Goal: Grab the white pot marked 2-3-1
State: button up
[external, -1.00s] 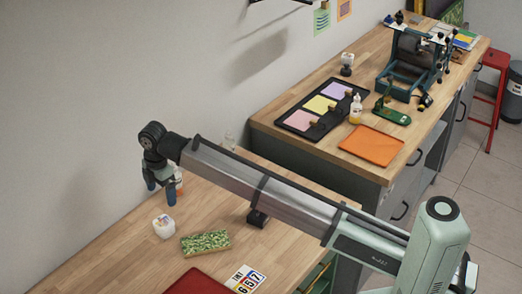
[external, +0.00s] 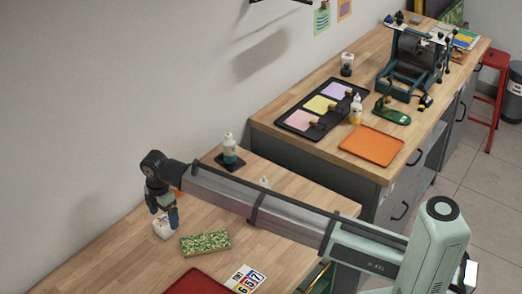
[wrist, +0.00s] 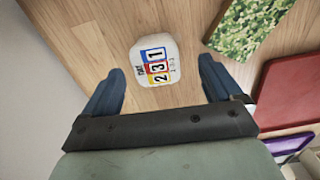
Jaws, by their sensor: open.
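The white pot (wrist: 154,62) shows in the wrist view with a coloured label that reads 2-3-1. It stands on the wooden table, ahead of and between my two blue fingers. In the external view the white pot (external: 161,229) is partly hidden behind my fingers. My gripper (external: 163,219) is open and points down over the pot's near side. In the wrist view my gripper (wrist: 158,85) has a wide gap between its fingers, and neither finger appears to touch the pot.
A green patterned block (external: 205,243) lies right of the pot. A red mat (external: 195,283) and a number card (external: 246,279) lie nearer the front. Bare tabletop lies left of the pot.

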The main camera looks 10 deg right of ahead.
aim_at(163, 221)
jog(key=f, duration=0.4)
jog(key=shift+w+a+f, duration=0.1)
jog(key=shift+a+f, duration=0.05)
jog(key=shift+a, duration=0.1)
jog(key=c, duration=1.1)
